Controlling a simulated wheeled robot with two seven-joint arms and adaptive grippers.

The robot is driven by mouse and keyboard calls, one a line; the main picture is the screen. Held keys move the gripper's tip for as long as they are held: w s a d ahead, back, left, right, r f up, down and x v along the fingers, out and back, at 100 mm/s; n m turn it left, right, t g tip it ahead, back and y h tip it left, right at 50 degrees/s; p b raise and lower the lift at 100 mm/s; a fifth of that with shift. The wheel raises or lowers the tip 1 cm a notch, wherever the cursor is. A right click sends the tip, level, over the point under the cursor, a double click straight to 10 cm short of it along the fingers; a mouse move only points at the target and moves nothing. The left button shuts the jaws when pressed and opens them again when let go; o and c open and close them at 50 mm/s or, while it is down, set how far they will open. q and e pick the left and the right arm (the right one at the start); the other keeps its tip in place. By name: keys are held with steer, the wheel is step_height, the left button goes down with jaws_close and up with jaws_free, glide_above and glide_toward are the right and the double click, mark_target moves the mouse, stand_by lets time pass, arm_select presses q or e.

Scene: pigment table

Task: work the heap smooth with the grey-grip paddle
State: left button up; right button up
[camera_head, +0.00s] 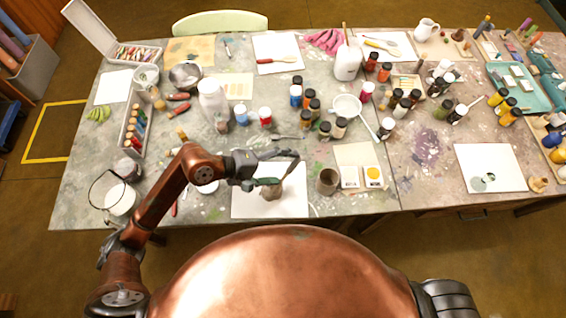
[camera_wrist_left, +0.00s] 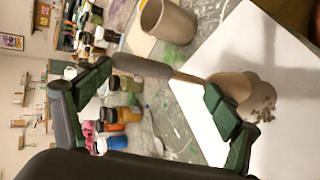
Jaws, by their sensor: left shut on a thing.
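The grey-grip paddle (camera_wrist_left: 146,66) lies across my left gripper (camera_wrist_left: 155,95) in the left wrist view, its grey grip at left and its pale wooden shaft running right. My left gripper (camera_head: 272,170) is shut on it, over the white sheet in the head view. The heap (camera_wrist_left: 260,100), a small brown-beige lump, sits on the white sheet (camera_wrist_left: 205,125) at the paddle's far end. The heap also shows in the head view (camera_head: 271,192), just below the fingers. The paddle's far end is partly hidden by a finger; I cannot tell whether it touches the heap. My right gripper is out of view.
A brown-grey cup (camera_head: 327,181) stands right of the sheet, next to a colour card (camera_head: 373,177). Several paint bottles stand behind, with a white bowl (camera_head: 347,106). A bucket (camera_head: 119,199) stands at left, near my left arm.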

arm_select(q)
steer(key=s, duration=0.1)
steer(key=s+a, duration=0.1)
steer(key=shift+s+f, duration=0.15)
steer(key=shift+s, duration=0.15)
steer(key=shift+a+b, duration=0.35)
steer(key=shift+b, duration=0.1)
steer(key=shift+w+b, duration=3)
steer(key=shift+w, duration=1.45)
steer(key=shift+s+a+p, duration=0.2)
steer(key=shift+s+a, duration=0.05)
steer(key=shift+s, duration=1.2)
steer(key=shift+s+a+p, duration=0.15)
steer(key=shift+s+a, duration=0.05)
steer(key=shift+s, duration=1.3)
steer(key=shift+s+a+p, duration=0.2)
steer(key=shift+s+a, duration=0.05)
steer(key=shift+s, duration=1.2)
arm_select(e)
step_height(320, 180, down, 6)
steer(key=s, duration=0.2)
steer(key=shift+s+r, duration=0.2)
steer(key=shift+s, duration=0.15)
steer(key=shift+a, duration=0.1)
